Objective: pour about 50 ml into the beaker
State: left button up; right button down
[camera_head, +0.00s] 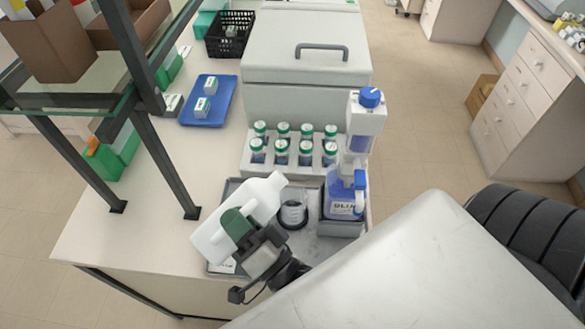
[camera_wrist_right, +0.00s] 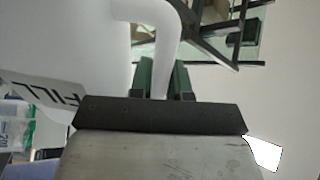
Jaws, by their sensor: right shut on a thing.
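My right gripper (camera_head: 240,226) has green finger pads. It is shut on the handle of a white jug (camera_head: 262,199) and holds it tilted beside and partly over the tray. In the right wrist view the white handle (camera_wrist_right: 164,50) runs between the two green fingers (camera_wrist_right: 163,78). The jug's narrower end is up and to the right, near the beaker. No stream of liquid shows, and the liquid level in the beaker cannot be made out. My left gripper is out of view.
A blue-and-white dispenser bottle (camera_head: 345,190) stands close right of the beaker. A rack (camera_head: 255,170) of several green-capped jars stands behind. A large grey box-shaped machine (camera_head: 300,90) is at the back. A blue tray (camera_head: 222,110) and a dark shelf frame are at left.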

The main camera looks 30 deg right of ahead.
jog(key=shift+a+r+n+g+y+p, duration=0.15)
jog(key=shift+r+n+g+y+p, duration=0.2)
jog(key=shift+r+n+p, duration=1.1)
jog(key=shift+a+r+n+g+y+p, duration=0.3)
jog(key=shift+n+p, duration=0.65)
jog(key=shift+p, duration=1.3)
jog(key=shift+a+r+n+g+y+p, duration=0.1)
jog(key=shift+r+n+g+y+p, duration=0.3)
jog(key=shift+r+n+p, duration=1.05)
jog(key=shift+a+f+n+g+p, duration=0.2)
jog(key=shift+f+n+g+p, duration=0.05)
jog(key=shift+f+p, duration=0.4)
jog(key=f+n, duration=0.1)
jog(key=a+f+n+g, duration=0.1)
jog(key=shift+f+n, duration=0.1)
jog(key=shift+n, duration=0.3)
jog(key=shift+f+n+g, duration=0.5)
jog(key=shift+f+n, duration=0.45)
jog(key=shift+n, duration=0.35)
